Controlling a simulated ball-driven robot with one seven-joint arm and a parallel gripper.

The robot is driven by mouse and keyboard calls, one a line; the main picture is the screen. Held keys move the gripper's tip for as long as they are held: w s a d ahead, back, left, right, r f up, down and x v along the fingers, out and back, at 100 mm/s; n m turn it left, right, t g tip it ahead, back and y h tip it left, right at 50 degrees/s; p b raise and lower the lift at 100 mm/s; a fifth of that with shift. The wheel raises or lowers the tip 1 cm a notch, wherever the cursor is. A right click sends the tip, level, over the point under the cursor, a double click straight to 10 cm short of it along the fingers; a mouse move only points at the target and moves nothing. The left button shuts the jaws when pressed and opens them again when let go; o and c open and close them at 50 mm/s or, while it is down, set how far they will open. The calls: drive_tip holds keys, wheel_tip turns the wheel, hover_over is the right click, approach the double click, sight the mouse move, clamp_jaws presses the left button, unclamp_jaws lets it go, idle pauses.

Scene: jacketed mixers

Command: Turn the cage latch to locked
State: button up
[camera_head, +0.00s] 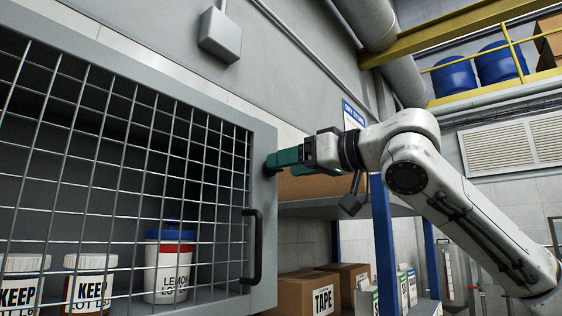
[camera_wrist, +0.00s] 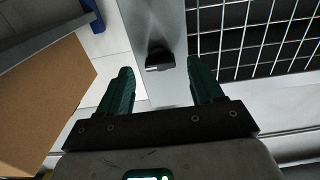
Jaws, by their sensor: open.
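The wire-mesh cage (camera_head: 130,150) fills the left of the head view, with its door closed against the grey frame as far as I can see. The cage latch (camera_wrist: 160,58) is a small dark knob with a pale lower edge on the grey frame strip in the wrist view. My gripper (camera_wrist: 160,67) is open, its two green fingers on either side of the latch, which looks clear of both. In the head view my gripper (camera_head: 272,163) is at the frame's right edge, and its fingers mostly hide the latch. I cannot tell which way the latch is turned.
A black pull handle (camera_head: 257,248) is on the frame below my gripper. Jars (camera_head: 90,285) and a LEMON tub (camera_head: 168,268) stand inside the cage. Right of it is a blue-posted shelf (camera_head: 384,250) with cardboard boxes (camera_head: 300,295); a box (camera_wrist: 40,105) shows left in the wrist view.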

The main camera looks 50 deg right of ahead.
drive_tip(key=shift+w, duration=1.4)
drive_tip(key=c, duration=1.1)
